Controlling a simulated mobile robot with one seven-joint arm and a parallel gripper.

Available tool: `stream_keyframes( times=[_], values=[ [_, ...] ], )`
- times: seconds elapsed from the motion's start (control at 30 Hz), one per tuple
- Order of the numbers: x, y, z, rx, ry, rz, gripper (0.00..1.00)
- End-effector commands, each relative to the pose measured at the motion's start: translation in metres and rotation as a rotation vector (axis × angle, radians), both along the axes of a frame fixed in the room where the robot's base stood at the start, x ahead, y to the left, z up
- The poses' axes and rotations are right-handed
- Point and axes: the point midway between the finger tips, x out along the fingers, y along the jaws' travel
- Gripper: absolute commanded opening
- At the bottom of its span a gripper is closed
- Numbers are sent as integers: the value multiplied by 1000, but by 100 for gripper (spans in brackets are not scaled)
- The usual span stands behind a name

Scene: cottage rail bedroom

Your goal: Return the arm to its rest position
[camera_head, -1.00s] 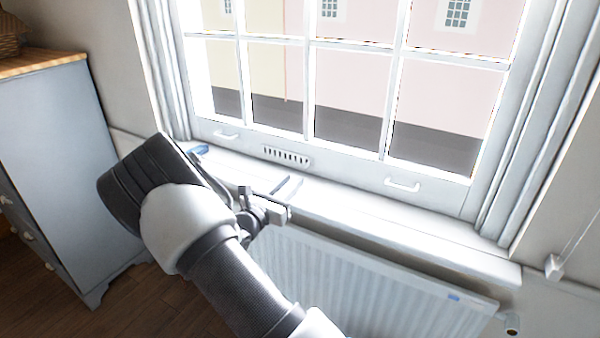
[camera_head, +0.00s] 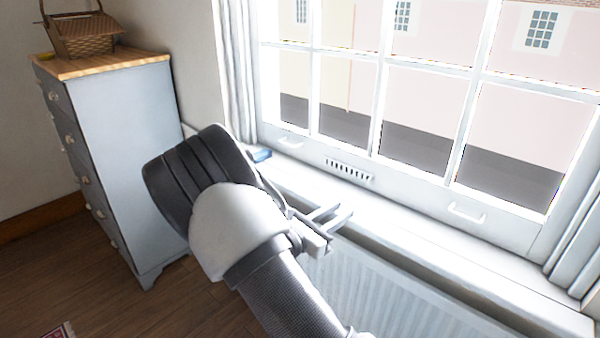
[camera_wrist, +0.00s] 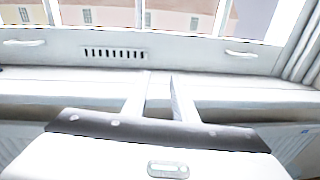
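My gripper (camera_head: 334,215) is at the end of my bent arm, in front of the window sill and above the radiator. In the wrist view, its two fingers (camera_wrist: 159,98) stand apart with a gap between them. Nothing is held in the gap, and the sill shows through it. The fingers point toward the window. My dark and white arm links hide part of the sill and the radiator's left end in the head view.
A white sill (camera_head: 405,240) runs below the window, with a small blue thing (camera_head: 261,155) at its left end. A radiator (camera_head: 390,290) stands below. A grey chest of drawers (camera_head: 125,140) with a wicker basket (camera_head: 82,36) on top is at left. Wooden floor lies open in front.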

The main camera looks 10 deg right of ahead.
Motion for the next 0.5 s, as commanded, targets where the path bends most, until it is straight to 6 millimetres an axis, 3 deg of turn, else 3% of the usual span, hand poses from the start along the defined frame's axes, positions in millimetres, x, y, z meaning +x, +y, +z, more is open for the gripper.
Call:
stream_keyframes(
  times=[0.1,0.23,0.37,0.5],
  values=[
    [-35,-31,24,186,-92,-174,25],
    [-92,-55,43,461,-224,-412,25],
    [-147,-58,57,738,-362,-626,25],
    [-198,-42,72,1034,-516,-827,25]
  ],
)
